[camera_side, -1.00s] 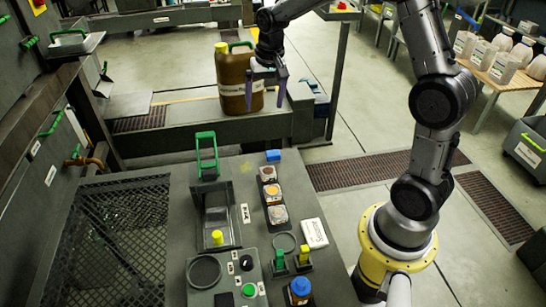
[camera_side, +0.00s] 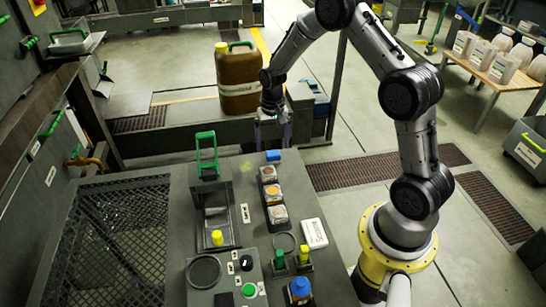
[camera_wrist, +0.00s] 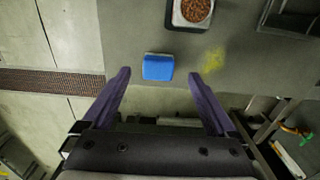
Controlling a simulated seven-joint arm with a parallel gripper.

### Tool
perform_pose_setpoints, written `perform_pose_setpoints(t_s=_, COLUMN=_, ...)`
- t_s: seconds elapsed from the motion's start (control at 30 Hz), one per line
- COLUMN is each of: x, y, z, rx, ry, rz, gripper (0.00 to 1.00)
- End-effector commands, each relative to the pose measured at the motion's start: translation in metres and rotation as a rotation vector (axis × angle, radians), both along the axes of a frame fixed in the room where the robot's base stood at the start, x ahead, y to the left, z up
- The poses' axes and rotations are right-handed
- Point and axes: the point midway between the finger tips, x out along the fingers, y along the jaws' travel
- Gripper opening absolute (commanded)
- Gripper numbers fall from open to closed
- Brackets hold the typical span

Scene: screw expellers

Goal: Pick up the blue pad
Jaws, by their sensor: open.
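The blue pad (camera_side: 273,155) is a small blue block lying near the far edge of the grey worktop in the side view. In the wrist view the blue pad (camera_wrist: 158,67) lies just beyond and between the fingertips, a little left of the middle. My gripper (camera_side: 272,140) hangs just behind the pad at the far edge of the worktop in the side view. The fingers do not appear to touch the pad.
A brown jug (camera_side: 239,80) stands on the bench behind. A yellow smear (camera_wrist: 213,61) lies beside the pad.

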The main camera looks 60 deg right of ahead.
Motion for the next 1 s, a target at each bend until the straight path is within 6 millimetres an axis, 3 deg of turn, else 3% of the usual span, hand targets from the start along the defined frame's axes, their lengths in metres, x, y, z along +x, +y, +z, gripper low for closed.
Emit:
perform_pose_setpoints(t_s=0.3, x=0.002, y=-0.005, z=-0.042, rx=0.001, ry=0.002, rz=0.0, gripper=0.93)
perform_pose_setpoints(t_s=0.63, x=0.003, y=-0.005, z=-0.049, rx=0.0, ry=0.0, rz=0.0, gripper=0.93)
perform_pose_setpoints(t_s=1.0, x=0.002, y=-0.005, z=-0.049, rx=0.0, ry=0.0, rz=0.0, gripper=0.28)
